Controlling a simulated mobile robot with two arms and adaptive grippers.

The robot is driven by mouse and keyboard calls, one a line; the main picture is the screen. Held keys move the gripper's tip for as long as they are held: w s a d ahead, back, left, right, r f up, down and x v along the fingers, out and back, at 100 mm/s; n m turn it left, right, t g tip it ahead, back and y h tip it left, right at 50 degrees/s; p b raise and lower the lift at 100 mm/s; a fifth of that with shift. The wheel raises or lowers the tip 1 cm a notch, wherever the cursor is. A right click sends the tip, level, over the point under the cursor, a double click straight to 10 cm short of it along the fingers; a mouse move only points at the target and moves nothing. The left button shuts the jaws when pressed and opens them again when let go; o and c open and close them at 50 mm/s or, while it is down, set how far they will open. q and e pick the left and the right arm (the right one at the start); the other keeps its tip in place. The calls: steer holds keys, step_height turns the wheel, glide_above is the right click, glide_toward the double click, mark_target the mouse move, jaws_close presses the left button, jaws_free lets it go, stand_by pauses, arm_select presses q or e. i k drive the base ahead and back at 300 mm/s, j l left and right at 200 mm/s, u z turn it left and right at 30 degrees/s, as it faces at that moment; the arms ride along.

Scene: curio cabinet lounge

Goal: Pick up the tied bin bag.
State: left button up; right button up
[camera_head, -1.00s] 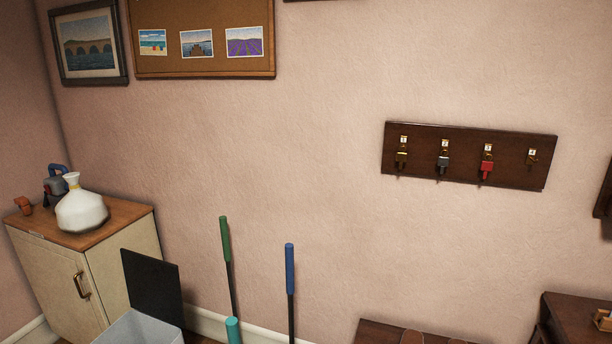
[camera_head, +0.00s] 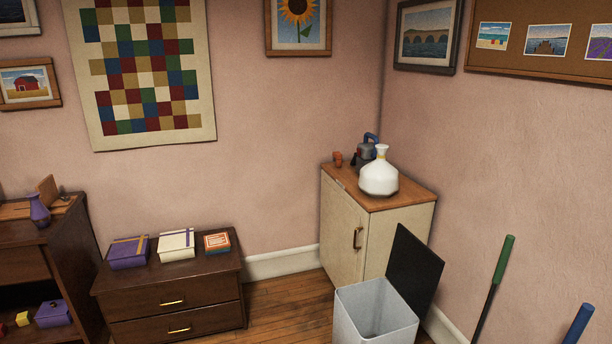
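A white tied bin bag (camera_head: 378,178) with a gathered neck and a yellow tie stands upright on the wooden top of a cream cabinet (camera_head: 345,236) in the corner. Just behind it, partly hidden, is a dark object with a blue handle (camera_head: 366,150). Neither of my grippers shows in the view, and nothing is touching the bag.
An open bin (camera_head: 345,318) with a raised black lid (camera_head: 414,270) stands on the floor before the cabinet. Green (camera_head: 494,280) and blue (camera_head: 578,325) handles rise at the right. A low drawer chest (camera_head: 165,292) bears several boxes. Wooden floor shows between chest and bin.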

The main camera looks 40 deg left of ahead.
mark_target(377, 178)
steer(key=u, duration=1)
steer(key=i+j+z, duration=0.1)
steer(key=i+j, duration=0.7)
steer(key=i, duration=0.2)
steer(key=i+j, duration=0.85)
steer(key=i+l+z, duration=0.05)
steer(key=i, duration=0.05)
